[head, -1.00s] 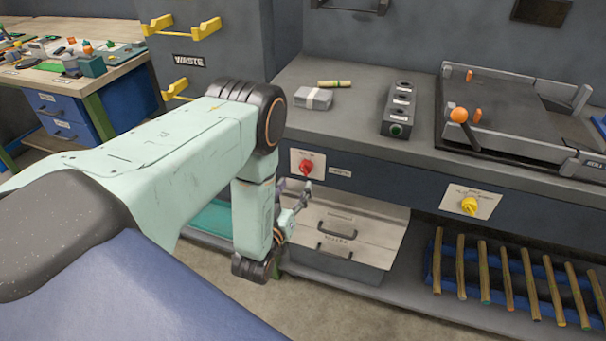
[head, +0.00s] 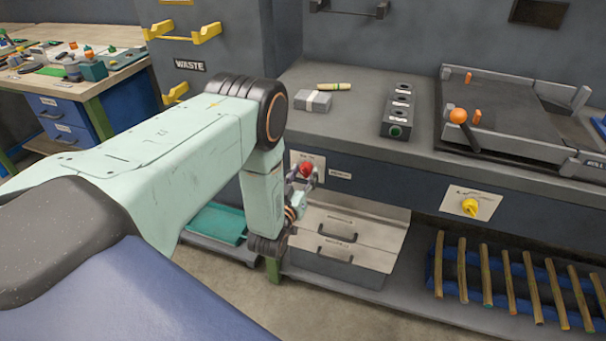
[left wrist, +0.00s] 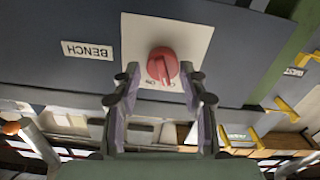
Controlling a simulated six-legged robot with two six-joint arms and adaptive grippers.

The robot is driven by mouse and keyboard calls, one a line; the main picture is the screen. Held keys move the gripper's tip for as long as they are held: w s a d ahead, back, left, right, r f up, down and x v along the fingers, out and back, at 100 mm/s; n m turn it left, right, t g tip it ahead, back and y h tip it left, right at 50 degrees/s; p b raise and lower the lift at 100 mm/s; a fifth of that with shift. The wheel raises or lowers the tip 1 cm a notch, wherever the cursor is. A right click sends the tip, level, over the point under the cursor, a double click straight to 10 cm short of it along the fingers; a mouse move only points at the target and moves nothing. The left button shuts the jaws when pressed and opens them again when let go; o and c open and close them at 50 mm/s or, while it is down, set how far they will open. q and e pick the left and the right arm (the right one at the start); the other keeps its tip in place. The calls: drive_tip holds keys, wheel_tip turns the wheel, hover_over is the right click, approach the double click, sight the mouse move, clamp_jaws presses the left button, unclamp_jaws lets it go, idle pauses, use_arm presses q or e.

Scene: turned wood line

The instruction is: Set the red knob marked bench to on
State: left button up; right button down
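The red knob (head: 306,170) sits on a pale plate on the front of the grey workbench. It also shows in the left wrist view (left wrist: 163,64), which is upside down, beside a white label (left wrist: 87,50) reading BENCH. A ridge runs across the knob's face; the small print around it is too blurred to read its setting surely. My left gripper (head: 305,178) is in front of the knob. In the left wrist view its fingers (left wrist: 161,77) are spread and empty, one to each side of the knob, with gaps between. My right gripper is not in view.
A yellow knob (head: 470,207) is on another plate to the right. Metal-lidded boxes (head: 350,227) stand below the red knob. On the benchtop are a grey block (head: 313,101), a dark block with sockets (head: 398,112) and a framed tray (head: 515,152). Yellow hooks (head: 185,33) jut out at left.

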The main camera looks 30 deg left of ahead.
use_arm(q)
drive_tip(key=shift+w+a+f, duration=0.1)
drive_tip(key=shift+a+f, duration=0.15)
drive_tip(key=shift+a, duration=0.05)
drive_tip(key=c, duration=0.3)
drive_tip(key=shift+d+r, duration=0.1)
drive_tip(key=shift+d, duration=0.1)
drive_tip(key=c, duration=0.4)
drive_tip(key=shift+a, duration=0.1)
drive_tip(key=shift+c, duration=0.5)
drive_tip(key=m+p, duration=0.1)
drive_tip(key=m, duration=0.2)
drive_tip(key=shift+m, duration=0.4)
drive_tip(key=shift+m+p, duration=0.35)
drive_tip(key=shift+m, duration=2.25)
drive_tip(key=shift+d, duration=0.2)
